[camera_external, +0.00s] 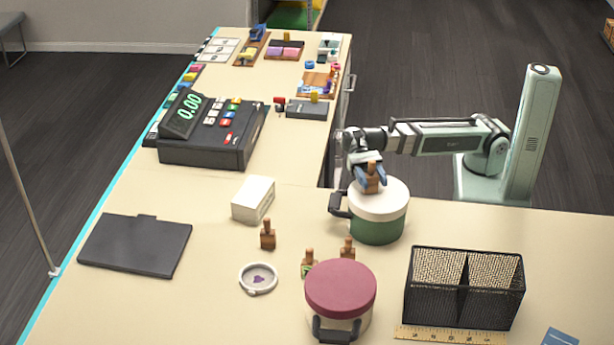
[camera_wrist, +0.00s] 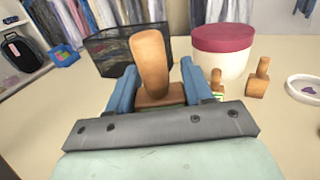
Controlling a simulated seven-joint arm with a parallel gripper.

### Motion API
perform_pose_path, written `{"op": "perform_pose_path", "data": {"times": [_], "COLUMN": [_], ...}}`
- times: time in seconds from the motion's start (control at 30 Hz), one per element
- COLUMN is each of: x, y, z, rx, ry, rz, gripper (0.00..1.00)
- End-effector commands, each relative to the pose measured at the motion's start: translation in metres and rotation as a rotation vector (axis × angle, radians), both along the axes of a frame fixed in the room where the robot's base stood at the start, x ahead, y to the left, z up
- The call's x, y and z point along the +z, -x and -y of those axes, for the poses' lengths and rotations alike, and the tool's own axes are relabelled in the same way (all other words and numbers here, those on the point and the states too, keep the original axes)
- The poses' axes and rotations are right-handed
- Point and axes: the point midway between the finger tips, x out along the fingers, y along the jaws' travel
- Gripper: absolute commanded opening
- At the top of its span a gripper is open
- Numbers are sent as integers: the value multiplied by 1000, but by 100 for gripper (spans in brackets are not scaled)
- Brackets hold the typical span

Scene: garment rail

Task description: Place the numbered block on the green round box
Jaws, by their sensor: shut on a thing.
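My gripper (camera_external: 369,184) is shut on a brown wooden block with a tall rounded handle (camera_external: 372,171). The held block also shows upright between the blue fingers in the wrist view (camera_wrist: 152,62). No number on it is legible. The green round box (camera_external: 377,229) has a white lid and a dark handle at its left. The held block is over its lid; whether it touches the lid I cannot tell. Similar blocks stand on the table: one at the left (camera_external: 268,236), one with a greenish label (camera_external: 307,266) and one behind the red-lidded box (camera_external: 347,248).
The red-lidded round box (camera_external: 340,288) stands in front, with a black mesh basket (camera_external: 463,288) and ruler (camera_external: 450,336) to its right. A small white dish (camera_external: 258,279), white box (camera_external: 253,200), dark flat board (camera_external: 135,246) and cash register (camera_external: 212,135) are to the left.

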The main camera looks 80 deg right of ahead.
Motion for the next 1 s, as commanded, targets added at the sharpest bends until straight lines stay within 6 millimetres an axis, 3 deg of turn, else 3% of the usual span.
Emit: {"op": "perform_pose_path", "data": {"times": [0.23, 0.27, 0.5, 0.87, 1.0], "x": [-3, -3, -2, 1, 0], "y": [0, 0, 0, -1, -6], "z": [0, 0, 0, 1, 14], "rx": [0, 0, 0, 0, -2], "ry": [0, 0, 0, 0, 0], "rz": [-1, -1, 0, 0, 0], "gripper": [20, 53, 76, 76, 76]}}
